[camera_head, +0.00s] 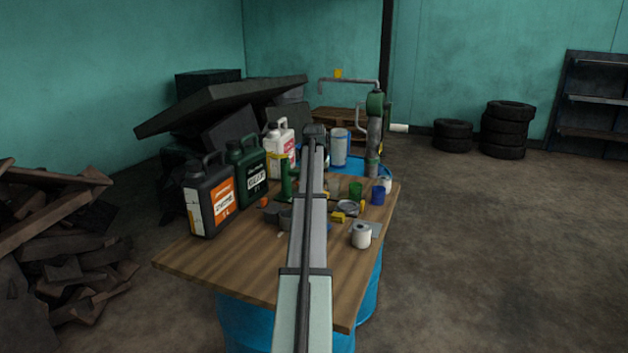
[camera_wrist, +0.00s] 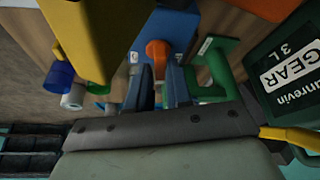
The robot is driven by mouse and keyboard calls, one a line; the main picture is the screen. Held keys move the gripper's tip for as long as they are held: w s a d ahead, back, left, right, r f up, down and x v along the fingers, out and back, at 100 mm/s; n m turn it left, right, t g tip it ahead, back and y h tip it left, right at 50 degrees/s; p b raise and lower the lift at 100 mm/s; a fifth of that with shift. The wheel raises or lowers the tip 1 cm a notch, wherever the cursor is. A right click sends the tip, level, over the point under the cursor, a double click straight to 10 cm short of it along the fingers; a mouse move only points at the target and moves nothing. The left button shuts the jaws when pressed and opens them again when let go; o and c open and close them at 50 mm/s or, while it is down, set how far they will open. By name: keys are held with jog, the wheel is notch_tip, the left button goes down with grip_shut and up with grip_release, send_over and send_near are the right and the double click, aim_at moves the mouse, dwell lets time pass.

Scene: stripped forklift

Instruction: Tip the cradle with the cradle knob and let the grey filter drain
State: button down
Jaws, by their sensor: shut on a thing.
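In the wrist view my gripper (camera_wrist: 160,80) has its two dark fingers close around the lower end of an orange knob (camera_wrist: 157,48), shut on it. The knob stands in front of a blue part (camera_wrist: 178,24), which looks like the cradle; its tilt is unclear. A green bracket-like part (camera_wrist: 222,68) is right beside it. In the head view my arm covers the gripper and the knob. A dark grey cylinder (camera_head: 285,219) just left of my arm may be the grey filter; I cannot tell, nor see any draining.
Jugs (camera_head: 208,200) line the wooden table's (camera_head: 190,263) left side. A white roll-like cylinder (camera_head: 361,236) and a blue cup (camera_head: 378,196) stand right of my arm. In the wrist view a large yellow part (camera_wrist: 100,35) is close on the left, a green jug (camera_wrist: 290,75) on the right.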

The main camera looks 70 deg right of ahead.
jog(key=n+t, duration=0.1)
jog(key=n, duration=0.3)
jog(key=shift+d+y, duration=0.1)
jog(key=shift+y, duration=0.3)
jog(key=shift+n+t+y, duration=0.6)
jog(key=shift+n+t, duration=0.1)
jog(key=shift+n, duration=1.3)
jog(key=c, duration=1.2)
grip_release()
jog(key=shift+o, duration=0.2)
jog(key=shift+r, duration=0.15)
jog(key=v, duration=1.3)
jog(key=shift+s+r, duration=0.2)
jog(key=shift+r, duration=0.05)
jog(key=shift+w, duration=0.1)
